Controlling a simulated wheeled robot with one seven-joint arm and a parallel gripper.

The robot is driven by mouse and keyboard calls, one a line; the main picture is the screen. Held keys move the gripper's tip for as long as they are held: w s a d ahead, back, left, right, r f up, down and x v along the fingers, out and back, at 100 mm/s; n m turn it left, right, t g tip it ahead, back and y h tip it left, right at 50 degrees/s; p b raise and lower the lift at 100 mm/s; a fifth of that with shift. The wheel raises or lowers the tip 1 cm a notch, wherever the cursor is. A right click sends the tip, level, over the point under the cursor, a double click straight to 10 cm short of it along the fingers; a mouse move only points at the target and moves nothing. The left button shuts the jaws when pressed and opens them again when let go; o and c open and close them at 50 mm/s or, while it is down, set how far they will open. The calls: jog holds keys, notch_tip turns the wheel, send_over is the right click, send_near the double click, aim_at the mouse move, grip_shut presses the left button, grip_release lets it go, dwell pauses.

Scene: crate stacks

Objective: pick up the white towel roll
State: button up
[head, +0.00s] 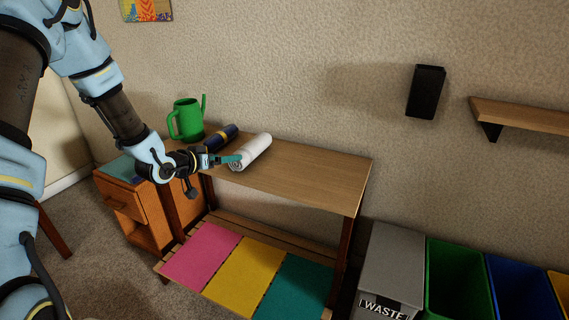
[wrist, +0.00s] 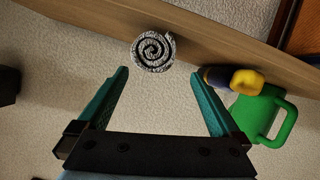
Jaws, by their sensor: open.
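The white towel roll (head: 250,152) lies on its side on the wooden table (head: 310,178), near its left part. In the wrist view the towel roll (wrist: 153,50) shows end-on as a grey-white spiral, just beyond the fingertips and between their lines. My gripper (head: 230,160) is at the front end of the roll in the head view. In the wrist view my gripper (wrist: 157,75) has its two teal fingers spread wide with nothing between them. I cannot tell from the head view whether a finger touches the roll.
The table's right half is clear. Bins, including a grey waste bin (head: 392,262), stand at the right.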

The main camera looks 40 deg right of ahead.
aim_at(249, 154)
jog(key=x, duration=0.3)
jog(key=s+x, duration=0.1)
jog(key=x, duration=0.1)
jog(key=shift+w+d, duration=0.1)
jog(key=shift+d, duration=0.5)
jog(key=shift+r+x, duration=0.2)
jog(key=shift+x, duration=2.6)
jog(key=shift+d, duration=0.1)
jog(key=c, duration=1.2)
jog(key=shift+o, duration=0.2)
